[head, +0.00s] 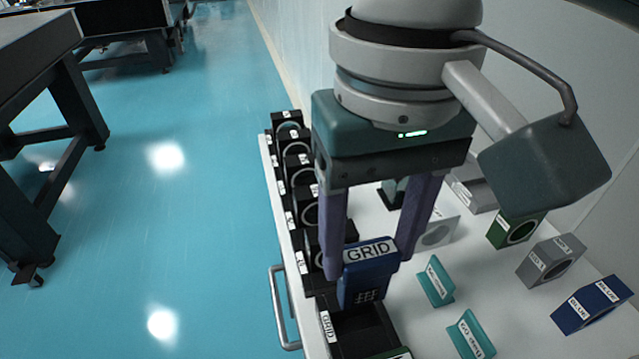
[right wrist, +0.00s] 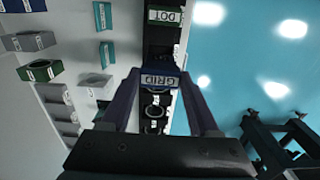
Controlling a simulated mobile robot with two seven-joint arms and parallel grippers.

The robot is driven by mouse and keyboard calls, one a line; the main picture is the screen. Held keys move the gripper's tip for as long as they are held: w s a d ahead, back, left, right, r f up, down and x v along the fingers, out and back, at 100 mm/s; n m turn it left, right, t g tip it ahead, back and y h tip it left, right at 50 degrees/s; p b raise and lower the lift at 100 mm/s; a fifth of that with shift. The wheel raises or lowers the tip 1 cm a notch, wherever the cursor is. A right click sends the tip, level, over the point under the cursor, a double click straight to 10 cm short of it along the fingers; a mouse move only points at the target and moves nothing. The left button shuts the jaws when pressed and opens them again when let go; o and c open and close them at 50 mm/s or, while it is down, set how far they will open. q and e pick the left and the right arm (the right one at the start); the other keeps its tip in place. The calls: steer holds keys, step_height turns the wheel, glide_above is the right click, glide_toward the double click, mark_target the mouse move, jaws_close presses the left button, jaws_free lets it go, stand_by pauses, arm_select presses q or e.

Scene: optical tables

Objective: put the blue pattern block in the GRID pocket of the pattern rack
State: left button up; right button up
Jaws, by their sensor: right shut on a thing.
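The blue pattern block (head: 368,285) has a white GRID label on top and a grid mark on its front. My right gripper (head: 368,262) is shut on it, one purple finger on each side. The block also shows between the fingers in the right wrist view (right wrist: 160,72). The black pattern rack (head: 312,283) runs along the table's left edge. Its GRID pocket (head: 352,335), labelled on the left side, is below and in front of the block and looks empty. The block appears above the pocket; its lower end's exact height is unclear. My left gripper is out of view.
Several black ring holders (head: 297,160) stand in a row behind the block. Teal name plates (head: 436,282), a grey block (head: 550,260), a green block (head: 515,229) and another blue block (head: 592,304) stand on the white top to the right. A DOT label (right wrist: 165,16) shows in the wrist view.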

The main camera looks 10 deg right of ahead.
mark_target(362, 291)
step_height(362, 291, down, 7)
steer(key=shift+f+b, duration=0.1)
steer(key=shift+b, duration=0.6)
steer(key=o, duration=1.4)
steer(key=shift+o, duration=0.2)
